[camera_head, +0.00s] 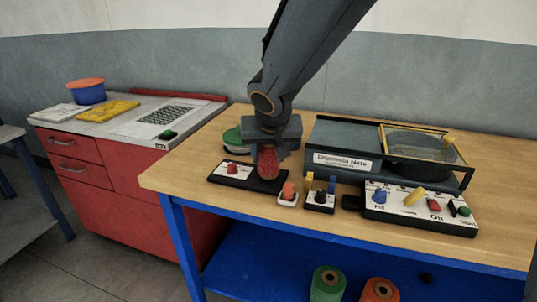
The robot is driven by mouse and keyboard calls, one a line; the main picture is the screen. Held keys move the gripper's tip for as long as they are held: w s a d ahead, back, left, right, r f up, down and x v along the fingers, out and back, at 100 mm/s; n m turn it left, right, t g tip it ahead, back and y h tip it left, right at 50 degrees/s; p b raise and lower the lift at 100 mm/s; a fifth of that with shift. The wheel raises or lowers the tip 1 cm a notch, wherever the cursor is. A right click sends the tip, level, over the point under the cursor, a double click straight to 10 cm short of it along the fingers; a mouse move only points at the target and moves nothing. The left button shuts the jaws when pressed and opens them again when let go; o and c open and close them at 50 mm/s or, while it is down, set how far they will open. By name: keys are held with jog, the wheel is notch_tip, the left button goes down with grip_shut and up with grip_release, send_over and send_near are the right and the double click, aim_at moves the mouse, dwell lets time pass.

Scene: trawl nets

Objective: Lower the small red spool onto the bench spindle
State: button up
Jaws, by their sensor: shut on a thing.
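The small red spool (268,166) hangs upright below my gripper (268,152). My gripper is shut on its upper part. The spool is in front of or over the right part of a low black base (262,186) on the wooden bench (190,170). I cannot tell whether the spool touches the base. No spindle shows; it may be hidden behind or under the spool.
The base's left part has a white panel with a red knob (232,168). A green round thing (232,137) is behind it. An orange-topped button (288,191) and a small switch block (320,198) stand close right. A grey machine (340,135) and control panel (420,208) fill the right side.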

aim_at(269, 147)
jog(key=shift+f+b, duration=0.35)
jog(key=shift+f, duration=0.05)
jog(key=o, duration=1.2)
jog(key=v, duration=0.7)
jog(key=shift+s+r+p, duration=0.2)
jog(key=shift+r+p, duration=0.15)
